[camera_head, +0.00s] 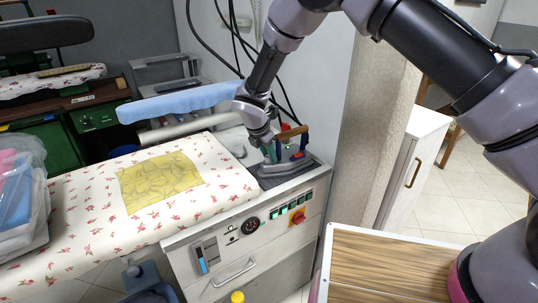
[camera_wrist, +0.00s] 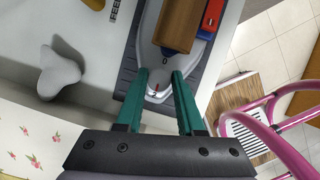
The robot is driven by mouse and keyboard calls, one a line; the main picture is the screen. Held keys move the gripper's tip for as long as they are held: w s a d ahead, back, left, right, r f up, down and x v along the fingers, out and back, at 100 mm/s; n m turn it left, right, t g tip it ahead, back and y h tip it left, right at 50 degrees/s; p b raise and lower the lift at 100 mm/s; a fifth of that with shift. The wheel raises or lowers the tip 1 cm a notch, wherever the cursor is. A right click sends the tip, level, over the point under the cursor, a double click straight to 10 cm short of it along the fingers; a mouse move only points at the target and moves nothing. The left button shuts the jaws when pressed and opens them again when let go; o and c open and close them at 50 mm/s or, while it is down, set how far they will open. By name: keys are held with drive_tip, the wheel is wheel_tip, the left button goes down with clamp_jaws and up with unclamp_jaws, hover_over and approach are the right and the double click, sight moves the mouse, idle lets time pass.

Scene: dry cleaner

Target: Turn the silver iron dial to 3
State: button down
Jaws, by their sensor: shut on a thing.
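The silver iron (camera_head: 282,168) rests on a dark grey pad at the right end of the ironing station. In the wrist view its grey body (camera_wrist: 203,51) shows below a brown wooden handle (camera_wrist: 181,22). The dial (camera_wrist: 156,92), pale with a small red mark, sits near the end of the iron closest to me. My gripper (camera_wrist: 159,78) has its two green fingers on either side of the dial, shut on it. In the head view my gripper (camera_head: 272,152) reaches down to the iron and hides the dial.
A floral ironing board (camera_head: 95,222) with a yellow cloth (camera_head: 160,182) lies left of the iron. A control panel (camera_head: 262,222) is below it. A blue padded arm (camera_head: 180,101) is behind. A wooden-topped table (camera_head: 385,262) stands at front right.

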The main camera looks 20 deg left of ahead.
drive_tip(key=m+h, duration=0.1)
drive_tip(key=m, duration=0.2)
drive_tip(key=m+g+h, duration=0.1)
drive_tip(key=m, duration=0.2)
drive_tip(key=shift+w+a, duration=0.1)
drive_tip(key=m+g, duration=0.1)
drive_tip(key=m, duration=0.2)
drive_tip(key=m+g, duration=0.1)
drive_tip(key=m, duration=0.1)
drive_tip(key=shift+a+m+h, duration=0.1)
drive_tip(key=shift+m+h, duration=0.3)
drive_tip(key=shift+g, duration=0.3)
drive_tip(key=c, duration=0.5)
unclamp_jaws()
drive_tip(key=shift+r, duration=0.15)
drive_tip(key=v, duration=1)
drive_tip(key=shift+a+r, duration=0.1)
drive_tip(key=shift+r, duration=0.2)
